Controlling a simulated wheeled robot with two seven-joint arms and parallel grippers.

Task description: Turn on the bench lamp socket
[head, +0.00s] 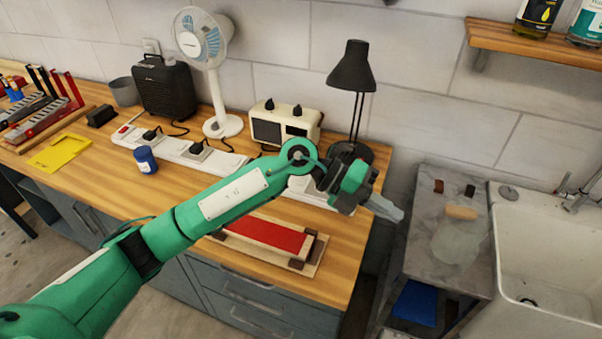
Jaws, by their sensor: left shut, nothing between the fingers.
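My left gripper (398,212) is shut and empty, in front of the lamp base near the bench's right end. Whether it touches anything I cannot tell. My right gripper is not in view.
A white fan (203,40), a black heater (165,88) and a cream radio-like box (285,125) stand behind the strip. A blue jar (146,160) stands before it. A red block on a wooden board (268,236) lies in front. A sink (548,250) is at the right.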

